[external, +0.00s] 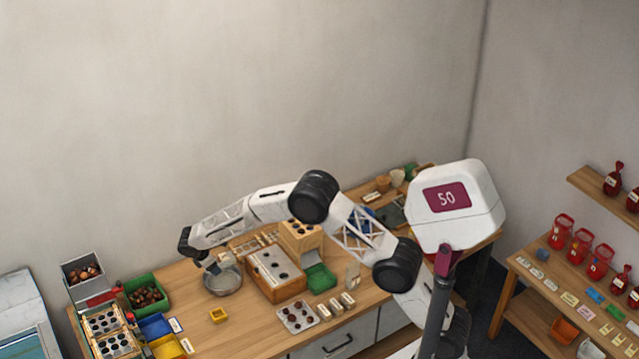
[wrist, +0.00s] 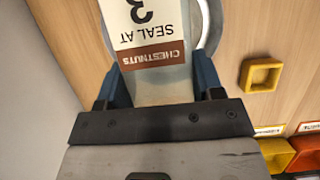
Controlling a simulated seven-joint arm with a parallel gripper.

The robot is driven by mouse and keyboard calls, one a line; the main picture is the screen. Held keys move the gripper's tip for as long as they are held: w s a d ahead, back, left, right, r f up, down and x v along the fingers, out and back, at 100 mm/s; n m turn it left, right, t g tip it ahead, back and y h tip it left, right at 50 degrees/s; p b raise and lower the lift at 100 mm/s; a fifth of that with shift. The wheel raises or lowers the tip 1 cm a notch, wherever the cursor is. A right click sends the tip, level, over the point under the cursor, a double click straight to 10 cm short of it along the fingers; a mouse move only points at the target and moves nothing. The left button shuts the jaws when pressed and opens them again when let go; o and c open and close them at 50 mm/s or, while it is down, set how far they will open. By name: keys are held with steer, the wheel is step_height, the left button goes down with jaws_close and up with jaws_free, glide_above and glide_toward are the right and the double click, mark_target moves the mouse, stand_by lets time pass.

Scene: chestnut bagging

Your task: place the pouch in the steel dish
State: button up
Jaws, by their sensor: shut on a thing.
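The pouch (wrist: 152,35) is pale with a white label reading "CHESTNUTS SEAL AT 3" and a brown band. My gripper (wrist: 160,82) is shut on it, with a blue finger on either side. The round steel dish (external: 223,289) stands on the bench in the external view. My gripper (external: 213,265) is right above or at the dish's left rim there. In the wrist view part of the dish's rim (wrist: 213,22) shows behind the pouch, which hides most of the dish. I cannot tell whether the pouch touches the dish.
A small yellow square dish (external: 218,315) stands in front of the steel dish. Some bare bench lies between.

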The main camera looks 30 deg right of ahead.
mark_target(219, 284)
steer(key=shift+f, duration=3.95)
steer(key=o, duration=1.2)
steer(key=shift+r, duration=3.45)
